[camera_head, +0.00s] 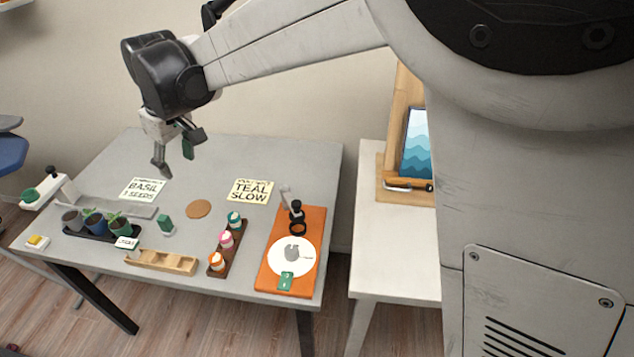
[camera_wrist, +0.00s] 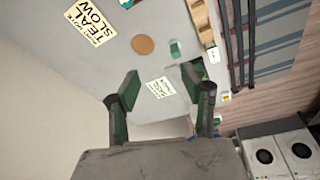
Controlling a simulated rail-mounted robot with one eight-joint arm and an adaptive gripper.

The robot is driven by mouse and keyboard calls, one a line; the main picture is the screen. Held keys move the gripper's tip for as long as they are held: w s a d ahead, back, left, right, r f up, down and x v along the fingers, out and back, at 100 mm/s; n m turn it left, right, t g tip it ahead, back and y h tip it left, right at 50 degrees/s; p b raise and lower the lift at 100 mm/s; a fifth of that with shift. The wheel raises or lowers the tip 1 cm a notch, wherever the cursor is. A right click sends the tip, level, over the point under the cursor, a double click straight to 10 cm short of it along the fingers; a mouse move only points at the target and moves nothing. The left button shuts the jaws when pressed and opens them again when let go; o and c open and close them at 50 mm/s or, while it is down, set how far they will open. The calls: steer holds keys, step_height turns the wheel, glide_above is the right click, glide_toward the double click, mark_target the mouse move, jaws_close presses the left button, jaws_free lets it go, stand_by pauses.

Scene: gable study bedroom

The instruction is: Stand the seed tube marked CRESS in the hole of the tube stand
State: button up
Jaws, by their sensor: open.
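No marking CRESS can be read in either view, so I cannot tell which thing is the cress tube. Three capped tubes with orange, pink (camera_head: 226,239) and teal tops are in a dark brown holder (camera_head: 220,262) on the grey table. A small green upright piece (camera_head: 165,223) stands left of them and also shows in the wrist view (camera_wrist: 175,48). A light wooden piece with hollows (camera_head: 160,261) lies at the front edge; I cannot tell which piece is the tube stand. My gripper (camera_head: 175,158) is open and empty above the back left of the table, apart from everything.
A black tray of potted plants (camera_head: 95,224) and a white device with a green part (camera_head: 45,192) are at the left. An orange board (camera_head: 272,277) with a white disc is at the right. A BASIL card (camera_head: 144,189), a TEAL SLOW card (camera_head: 250,191) and a brown disc (camera_head: 198,208) lie flat.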

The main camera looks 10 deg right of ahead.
steer(key=s+d+r+m+t, duration=0.1)
steer(key=s+d+r+m, duration=0.2)
steer(key=d, duration=0.9)
steer(key=s+d+r+m+t, duration=0.1)
steer(key=s+d+r+m, duration=0.2)
steer(key=d, duration=0.9)
steer(key=s+d+f+m+t+h, duration=0.1)
steer(key=s+d+f+m, duration=0.1)
steer(key=s+d, duration=0.5)
steer(key=s+d+f+m+t+h, duration=0.1)
steer(key=s+d+f+m+t, duration=0.1)
steer(key=s+d, duration=0.6)
steer(key=d+m, duration=0.1)
steer(key=d, duration=0.2)
steer(key=shift+d+f, duration=0.15)
